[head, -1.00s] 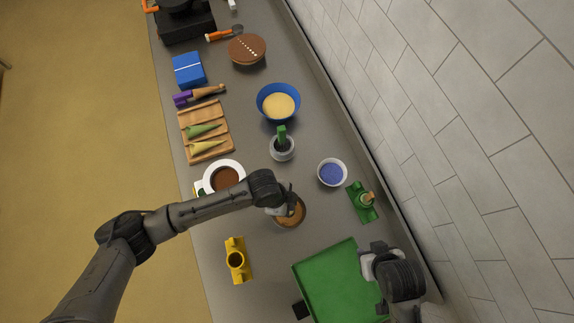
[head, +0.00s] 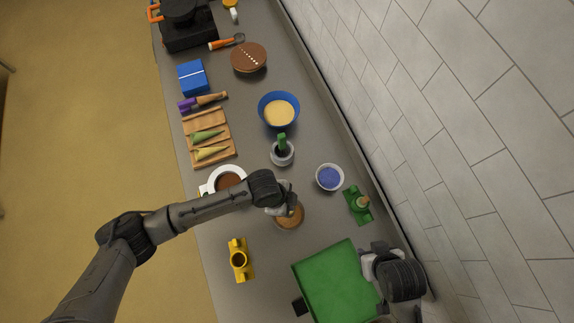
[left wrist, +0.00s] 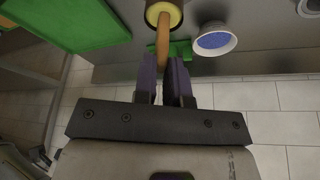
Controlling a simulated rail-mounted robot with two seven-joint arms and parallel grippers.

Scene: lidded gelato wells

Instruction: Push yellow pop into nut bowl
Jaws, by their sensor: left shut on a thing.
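My left gripper (head: 293,207) is over the round bowl with brown contents (head: 287,222), apparently the nut bowl, and partly covers it in the head view. In the left wrist view its fingers (left wrist: 165,75) are shut on a tan stick (left wrist: 162,42). The stick leads to the pop (left wrist: 164,14), which shows a yellow end with a dark outer rim and is cut off by the frame's top edge. The pop is hidden in the head view, and I cannot tell whether it touches the bowl's contents. My right gripper (head: 371,270) is by the green tray; its fingers are unclear.
The green tray (head: 335,283) lies in front, with a yellow holder (head: 239,261) to its left. A bowl of blue contents (head: 330,177) and a green holder (head: 358,205) stand right. A white cup (head: 211,184) is under my left arm.

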